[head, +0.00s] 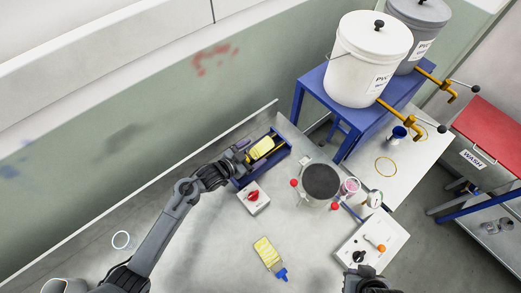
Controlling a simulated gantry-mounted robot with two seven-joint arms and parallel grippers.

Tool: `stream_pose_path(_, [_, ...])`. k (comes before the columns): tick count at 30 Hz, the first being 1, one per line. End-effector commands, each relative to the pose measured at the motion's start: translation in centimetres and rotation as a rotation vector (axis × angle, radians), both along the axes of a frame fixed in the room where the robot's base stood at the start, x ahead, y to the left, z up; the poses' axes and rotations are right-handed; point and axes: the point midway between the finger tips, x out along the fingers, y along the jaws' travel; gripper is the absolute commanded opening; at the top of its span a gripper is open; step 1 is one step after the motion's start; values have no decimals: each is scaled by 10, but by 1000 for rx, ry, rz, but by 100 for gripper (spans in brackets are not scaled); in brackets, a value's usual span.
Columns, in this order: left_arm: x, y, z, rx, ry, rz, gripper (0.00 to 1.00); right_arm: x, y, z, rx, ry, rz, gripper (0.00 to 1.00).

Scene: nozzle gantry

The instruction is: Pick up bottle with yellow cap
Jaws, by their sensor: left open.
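A yellow-topped or yellow-labelled item (261,148) lies in a blue tray (282,156) near the back wall. It may be the bottle with the yellow cap, but its cap is too small to make out. My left gripper (243,150) is open at the tray's left side, close beside this item; I cannot tell whether they touch. A second bottle (265,251) with a yellow label and a blue cap lies on the table, nearer the front. My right gripper (361,270) shows only in part at the bottom edge, and its fingers are unclear.
A small box with a red knob (253,197) stands just in front of the tray. A dark-topped round vessel (320,182) is to the right, with a white control panel (372,246) in front of it. White (366,58) and grey buckets stand on a blue stand. The table's front left is mostly clear.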

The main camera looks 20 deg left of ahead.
Motion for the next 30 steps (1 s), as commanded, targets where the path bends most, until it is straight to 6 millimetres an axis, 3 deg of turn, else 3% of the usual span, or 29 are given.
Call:
stream_pose_path(6, [0,0,1,0,0,0,86,0,1,0,5,1,-3,0])
stream_pose_path(19, [0,0,1,-1,-1,0,22,-1,3,0,12,2,-6,0])
stream_pose_path(30, [0,0,6,-1,-3,0,22,-1,3,1,10,1,-5,0])
